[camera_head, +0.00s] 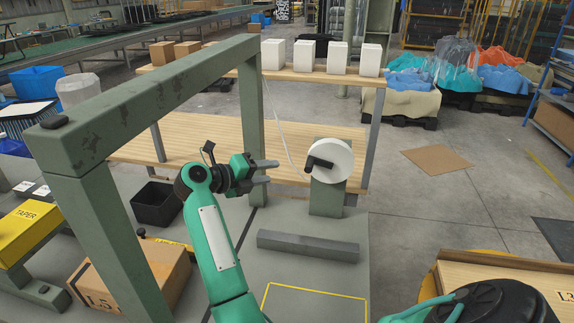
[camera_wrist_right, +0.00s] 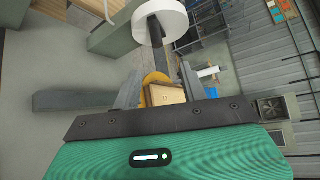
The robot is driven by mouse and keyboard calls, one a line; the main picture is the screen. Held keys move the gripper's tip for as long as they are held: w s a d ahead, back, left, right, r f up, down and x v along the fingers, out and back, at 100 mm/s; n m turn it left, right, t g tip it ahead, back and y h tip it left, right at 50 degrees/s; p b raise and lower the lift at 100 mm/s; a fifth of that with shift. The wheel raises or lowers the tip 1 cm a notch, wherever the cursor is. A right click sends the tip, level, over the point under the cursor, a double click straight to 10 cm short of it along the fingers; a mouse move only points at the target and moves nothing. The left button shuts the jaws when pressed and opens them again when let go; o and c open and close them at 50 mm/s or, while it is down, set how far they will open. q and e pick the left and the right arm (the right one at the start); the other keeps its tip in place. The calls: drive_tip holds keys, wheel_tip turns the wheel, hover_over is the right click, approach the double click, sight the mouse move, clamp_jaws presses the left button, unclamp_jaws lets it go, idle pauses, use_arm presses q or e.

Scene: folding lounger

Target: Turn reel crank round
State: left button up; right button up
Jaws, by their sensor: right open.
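The reel (camera_head: 329,160) is a white disc mounted on a green post (camera_head: 327,195), right of the middle in the head view. Its black crank (camera_head: 319,163) sticks out from the disc's face toward the left. The reel also shows at the top of the right wrist view (camera_wrist_right: 168,20), with the dark crank handle (camera_wrist_right: 155,33) in front of it. My right gripper (camera_head: 270,172) is open and empty, left of the crank and apart from it, with its fingers pointing right toward the reel. Its two fingers show apart in the right wrist view (camera_wrist_right: 160,75). My left gripper is not in view.
A green frame (camera_head: 150,98) stands left of and behind my right arm. A grey bar (camera_head: 308,246) lies below the reel post. A wooden bench (camera_head: 200,145) with white boxes on its upper shelf (camera_head: 230,73) stands behind. A black bin (camera_head: 155,205) is at left.

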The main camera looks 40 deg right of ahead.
drive_tip(key=p+x, duration=0.4)
drive_tip(key=x, duration=0.9)
drive_tip(key=shift+f, duration=0.35)
drive_tip(key=shift+a, duration=0.1)
drive_tip(key=shift+c, duration=0.2)
drive_tip(key=shift+y, duration=0.3)
clamp_jaws()
